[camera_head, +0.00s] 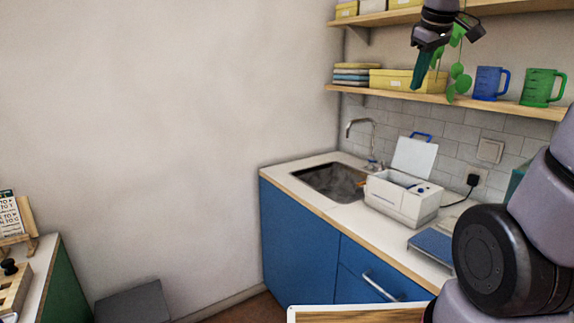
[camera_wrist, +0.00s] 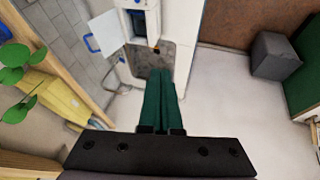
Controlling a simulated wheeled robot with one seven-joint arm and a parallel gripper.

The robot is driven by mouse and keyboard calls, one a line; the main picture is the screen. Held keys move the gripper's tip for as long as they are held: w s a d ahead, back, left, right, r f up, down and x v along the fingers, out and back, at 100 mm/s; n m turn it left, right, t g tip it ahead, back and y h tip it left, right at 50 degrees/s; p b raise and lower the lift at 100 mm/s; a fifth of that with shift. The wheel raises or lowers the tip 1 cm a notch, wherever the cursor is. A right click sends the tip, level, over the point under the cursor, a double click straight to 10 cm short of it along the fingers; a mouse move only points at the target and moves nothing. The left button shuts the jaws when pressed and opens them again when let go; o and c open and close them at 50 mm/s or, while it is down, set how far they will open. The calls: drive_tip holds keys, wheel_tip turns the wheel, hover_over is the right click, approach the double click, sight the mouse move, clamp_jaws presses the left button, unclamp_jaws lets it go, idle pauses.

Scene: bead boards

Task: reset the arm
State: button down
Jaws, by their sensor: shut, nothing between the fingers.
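My gripper (camera_head: 422,70) is raised high at the upper right of the head view, in front of the shelves. Its dark green fingers point down and are shut with nothing between them. In the wrist view the closed fingers (camera_wrist: 162,98) show at the middle, above the dark gripper body. Below them, well apart, are the counter's sink and a white machine. My arm comes up from the right edge of the head view.
A shelf (camera_head: 440,98) behind my gripper holds a yellow box (camera_head: 405,80), a blue mug (camera_head: 488,83), a green mug (camera_head: 540,87) and a trailing plant (camera_head: 460,80). Below are a sink (camera_head: 330,182) and an open white machine (camera_head: 402,198).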

drive_tip(key=s+a+f+m+y, duration=0.1)
drive_tip(key=s+a+f+m, duration=0.1)
drive_tip(key=s+m, duration=0.3)
drive_tip(key=s+a+f+m+t+y, duration=0.1)
drive_tip(key=s+a+f+m, duration=0.1)
drive_tip(key=s+m, duration=0.3)
drive_tip(key=s+a, duration=0.1)
drive_tip(key=s, duration=0.3)
drive_tip(key=shift+s+a+f+y, duration=0.2)
drive_tip(key=shift+a+f+y, duration=0.1)
drive_tip(key=shift+a, duration=0.1)
drive_tip(key=c, duration=1.5)
unclamp_jaws()
drive_tip(key=shift+c, duration=0.2)
